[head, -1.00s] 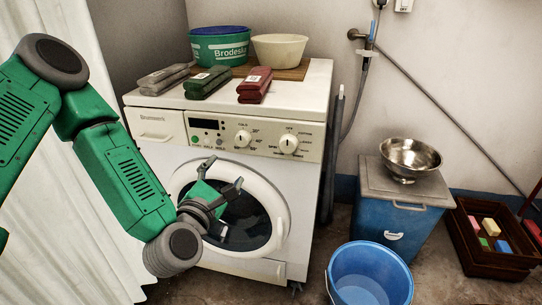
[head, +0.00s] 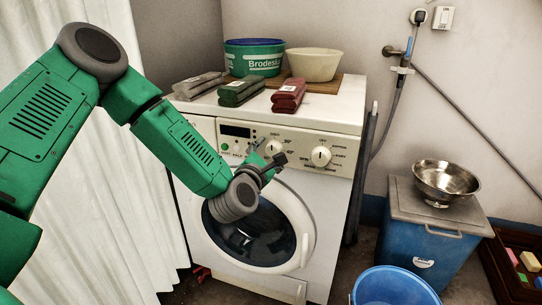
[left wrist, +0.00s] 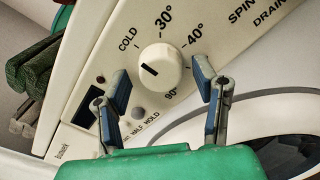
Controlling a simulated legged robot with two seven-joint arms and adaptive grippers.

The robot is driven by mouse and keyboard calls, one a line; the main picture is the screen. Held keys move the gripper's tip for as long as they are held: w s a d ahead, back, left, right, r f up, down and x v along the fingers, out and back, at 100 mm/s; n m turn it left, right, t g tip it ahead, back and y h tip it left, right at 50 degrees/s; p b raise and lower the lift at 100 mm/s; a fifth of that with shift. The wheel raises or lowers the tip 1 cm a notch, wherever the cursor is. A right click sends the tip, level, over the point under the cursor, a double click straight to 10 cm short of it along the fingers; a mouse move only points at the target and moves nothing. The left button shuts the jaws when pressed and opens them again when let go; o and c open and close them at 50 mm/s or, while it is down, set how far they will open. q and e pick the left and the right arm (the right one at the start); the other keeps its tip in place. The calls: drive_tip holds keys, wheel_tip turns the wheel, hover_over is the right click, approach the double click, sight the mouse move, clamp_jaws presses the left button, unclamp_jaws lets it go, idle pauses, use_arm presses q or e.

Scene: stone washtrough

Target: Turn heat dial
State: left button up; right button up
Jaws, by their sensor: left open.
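The heat dial (head: 273,147) is a round cream knob with a dark pointer mark on the washing machine's front panel. In the left wrist view the dial (left wrist: 160,67) sits between and beyond the fingertips, with COLD, 30°, 40° and 90° printed around it. Its pointer mark slants toward the upper left. My left gripper (head: 267,158) is open in front of the panel, just below the dial. In the left wrist view the left gripper (left wrist: 162,88) has its two fingers spread apart, and nothing is between them but the view of the dial. My right gripper is not in view.
A second knob (head: 321,156) is to the right on the same panel. The round door (head: 262,228) is below. Folded cloths (head: 243,91), a green tub (head: 254,57) and a cream bowl (head: 314,65) stand on top. A blue bucket (head: 395,287) is at lower right.

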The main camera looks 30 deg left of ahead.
use_arm(q)
drive_tip(key=shift+a, duration=0.1)
drive_tip(key=shift+r, duration=0.1)
drive_tip(key=shift+d, duration=0.45)
drive_tip(key=c, duration=1.1)
drive_tip(key=shift+c, duration=0.2)
drive_tip(key=shift+a, duration=0.15)
